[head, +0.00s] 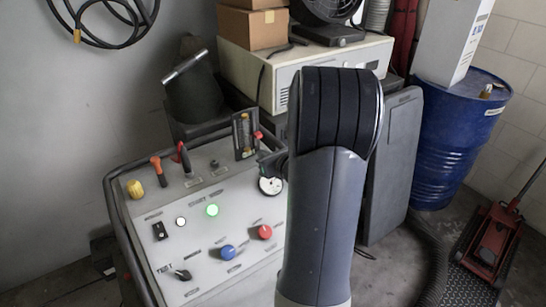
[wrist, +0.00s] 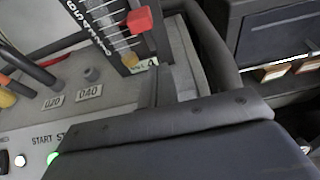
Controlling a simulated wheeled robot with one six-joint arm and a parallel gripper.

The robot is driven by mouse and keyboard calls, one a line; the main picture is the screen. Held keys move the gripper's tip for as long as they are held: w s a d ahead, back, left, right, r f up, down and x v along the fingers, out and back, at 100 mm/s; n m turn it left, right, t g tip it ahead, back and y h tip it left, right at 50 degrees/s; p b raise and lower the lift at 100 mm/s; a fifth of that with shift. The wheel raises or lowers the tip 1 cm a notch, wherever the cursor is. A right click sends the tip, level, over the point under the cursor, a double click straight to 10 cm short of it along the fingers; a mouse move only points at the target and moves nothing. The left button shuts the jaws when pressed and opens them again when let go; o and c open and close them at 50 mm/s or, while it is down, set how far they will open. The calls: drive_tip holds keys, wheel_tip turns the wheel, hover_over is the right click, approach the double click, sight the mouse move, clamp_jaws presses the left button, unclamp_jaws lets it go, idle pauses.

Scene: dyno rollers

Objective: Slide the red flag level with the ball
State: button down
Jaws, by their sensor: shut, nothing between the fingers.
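The red flag (head: 258,135) sits on the right side of an upright gauge (head: 243,136) at the back right of the console. In the wrist view the red flag (wrist: 140,20) is a red block beside the scale. A small orange-yellow round piece (wrist: 130,60) shows lower down at the gauge's foot; I cannot tell whether it is the ball. My gripper (head: 272,165) is a dark shape just below and right of the gauge, partly hidden by my arm. It is shut and empty, apart from the flag. A dark body of mine fills the wrist view's lower part.
The console (head: 150,215) carries levers, a yellow knob (head: 135,189), a lit green button (head: 212,210), blue and red knobs and a round dial (head: 270,186). A dark rail edges it. A beige instrument box (head: 300,70) stands behind, and a blue drum (head: 455,130) at right.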

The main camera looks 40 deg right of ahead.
sight(258, 135)
drive_tip(key=shift+w+r+p, duration=0.25)
drive_tip(key=shift+r+p, duration=0.45)
drive_tip(key=shift+r, duration=0.2)
drive_tip(key=shift+w+r+p, duration=0.2)
drive_tip(key=shift+r+p, duration=0.45)
drive_tip(key=shift+r, duration=0.3)
drive_tip(key=shift+r+b, duration=0.6)
drive_tip(key=shift+r, duration=0.05)
